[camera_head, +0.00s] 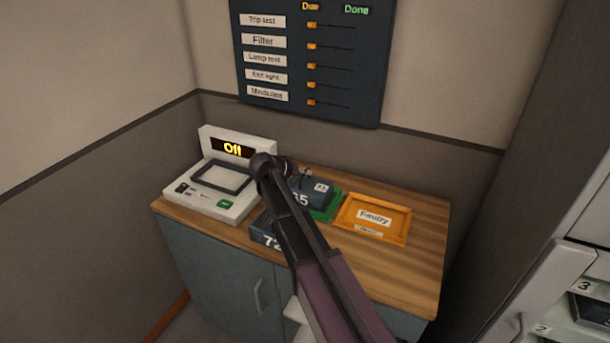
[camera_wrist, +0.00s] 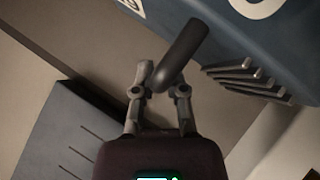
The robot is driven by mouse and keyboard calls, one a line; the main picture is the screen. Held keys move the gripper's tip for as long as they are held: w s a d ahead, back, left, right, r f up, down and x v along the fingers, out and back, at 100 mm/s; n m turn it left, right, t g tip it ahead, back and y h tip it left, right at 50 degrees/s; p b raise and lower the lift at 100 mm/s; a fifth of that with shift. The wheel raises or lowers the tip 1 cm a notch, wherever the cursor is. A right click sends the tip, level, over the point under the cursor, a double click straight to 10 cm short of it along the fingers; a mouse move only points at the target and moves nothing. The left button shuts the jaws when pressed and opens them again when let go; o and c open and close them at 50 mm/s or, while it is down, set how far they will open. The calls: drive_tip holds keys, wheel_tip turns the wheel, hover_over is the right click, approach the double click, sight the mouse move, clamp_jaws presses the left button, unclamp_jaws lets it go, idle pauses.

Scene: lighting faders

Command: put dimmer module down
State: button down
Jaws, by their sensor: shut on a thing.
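My gripper (camera_wrist: 161,78) is shut on a dark rounded bar (camera_wrist: 182,52), seen tilted between the fingertips in the wrist view. A large blue-grey dimmer module (camera_wrist: 225,35) with white markings and several metal prongs fills the upper right there. The bar seems to be its handle, but the join is not clear. In the head view my arm hides the fingers. A blue module marked 72 (camera_head: 263,231) shows at the counter's front, partly behind my arm. Which one I hold is unclear in the head view.
A white tester (camera_head: 223,209) reading Off stands on the left of the wooden counter (camera_head: 418,270). An orange tray labelled Faulty (camera_head: 402,222) lies right of the green tray. A task board (camera_head: 345,85) hangs above. Bare counter shows at the front right.

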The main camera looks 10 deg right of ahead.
drive_tip(key=c, duration=0.7)
unclamp_jaws()
drive_tip(key=p+v, duration=0.6)
drive_tip(key=v, duration=0.6)
drive_tip(key=shift+s, duration=0.1)
